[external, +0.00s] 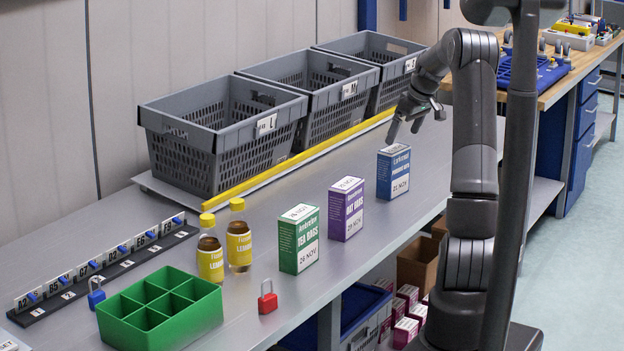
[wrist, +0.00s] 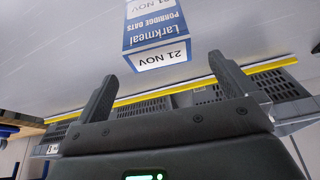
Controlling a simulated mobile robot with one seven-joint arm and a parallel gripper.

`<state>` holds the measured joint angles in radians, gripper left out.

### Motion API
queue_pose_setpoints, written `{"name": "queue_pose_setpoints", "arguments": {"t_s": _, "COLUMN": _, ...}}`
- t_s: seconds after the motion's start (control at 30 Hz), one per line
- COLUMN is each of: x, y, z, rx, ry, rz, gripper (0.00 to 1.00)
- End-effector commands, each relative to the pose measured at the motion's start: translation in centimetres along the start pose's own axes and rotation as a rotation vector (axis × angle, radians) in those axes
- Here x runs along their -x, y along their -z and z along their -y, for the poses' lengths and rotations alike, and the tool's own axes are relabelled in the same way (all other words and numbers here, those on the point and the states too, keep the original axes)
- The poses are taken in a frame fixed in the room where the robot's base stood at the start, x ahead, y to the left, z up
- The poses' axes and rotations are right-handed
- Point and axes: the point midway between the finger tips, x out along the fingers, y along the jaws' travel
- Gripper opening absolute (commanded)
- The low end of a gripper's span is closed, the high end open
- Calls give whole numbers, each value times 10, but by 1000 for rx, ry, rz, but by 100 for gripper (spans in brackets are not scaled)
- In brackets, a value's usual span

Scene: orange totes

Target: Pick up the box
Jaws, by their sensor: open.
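Three upright boxes stand on the grey bench: a green tea bags box (external: 299,239), a purple box (external: 346,209) and a blue porridge oats box (external: 393,172). My gripper (external: 404,129) is open and empty just above and behind the blue box in the external view. In the wrist view the blue box (wrist: 156,30) appears upside down, with its white date label toward my gripper (wrist: 164,68). The two fingers are spread to either side of its near end there.
Grey crates (external: 222,132) line the wall behind a yellow strip (external: 290,163). Two yellow-capped bottles (external: 239,246), a red padlock (external: 267,298), a green divided tray (external: 160,310) and a numbered rail (external: 100,268) stand nearer the front left. Bench around the blue box is clear.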

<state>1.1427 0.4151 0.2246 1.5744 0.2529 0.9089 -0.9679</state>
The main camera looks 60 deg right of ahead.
Motion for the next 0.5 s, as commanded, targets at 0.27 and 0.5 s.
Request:
{"name": "queue_pose_setpoints", "arguments": {"t_s": 0.27, "x": -33, "y": 0, "z": 1, "rx": 0, "ry": 1, "rz": 0, "gripper": 100}}
{"name": "queue_pose_setpoints", "arguments": {"t_s": 0.5, "x": -54, "y": 1, "z": -1, "rx": 1, "ry": 3, "rz": 1, "gripper": 100}}
